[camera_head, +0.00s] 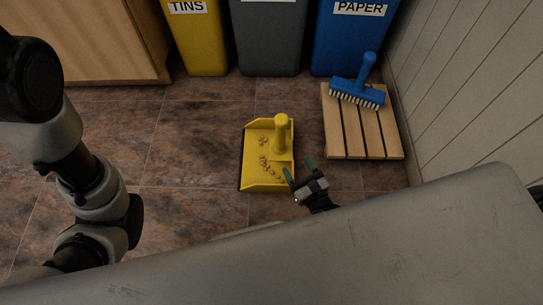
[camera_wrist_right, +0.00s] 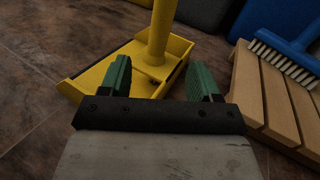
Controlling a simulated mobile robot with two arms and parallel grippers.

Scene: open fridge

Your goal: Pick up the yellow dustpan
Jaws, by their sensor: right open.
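The yellow dustpan (camera_head: 255,177) lies on the tiled floor, with bits of debris in its pan. Its yellow handle (camera_head: 282,135) stands upright near the pan's back right. In the right wrist view the dustpan (camera_wrist_right: 105,75) is just ahead of the fingers, with the handle (camera_wrist_right: 161,30) rising between and beyond them. My right gripper (camera_head: 299,172) is open and empty at the pan's front right corner; its green fingertips show in the wrist view (camera_wrist_right: 160,78). My left arm hangs at the left, and its gripper is not visible.
A blue brush (camera_head: 358,90) lies on a slatted wooden pallet (camera_head: 365,146) right of the dustpan. Yellow (camera_head: 200,45), grey (camera_head: 271,45) and blue (camera_head: 345,40) bins stand behind. A panelled wall is at the right. Floor left of the dustpan is clear.

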